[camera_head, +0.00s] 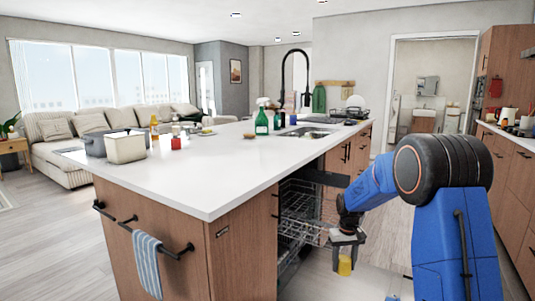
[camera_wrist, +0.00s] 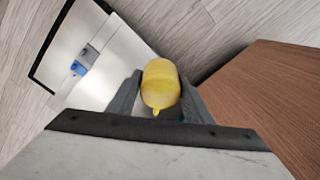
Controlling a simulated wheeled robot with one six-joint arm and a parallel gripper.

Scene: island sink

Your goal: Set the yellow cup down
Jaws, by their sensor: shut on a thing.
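My gripper (camera_head: 346,252) reaches down beside the open dishwasher at the island's right side. It is shut on the yellow cup (camera_head: 345,266), which hangs below the jaws over the lowered dishwasher door (camera_head: 345,287). In the wrist view the yellow cup (camera_wrist: 161,86) sits between the two grey fingers of my gripper (camera_wrist: 160,92). A small handle or lip shows at its near end. The cup's far side is hidden.
The dishwasher rack (camera_head: 303,205) is pulled out, close to my gripper. The island countertop (camera_head: 215,170) has clear white space at the front; a white bin (camera_head: 125,147), bottles and a sink (camera_head: 305,132) are farther back. A wooden panel (camera_wrist: 270,95) stands at right in the wrist view.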

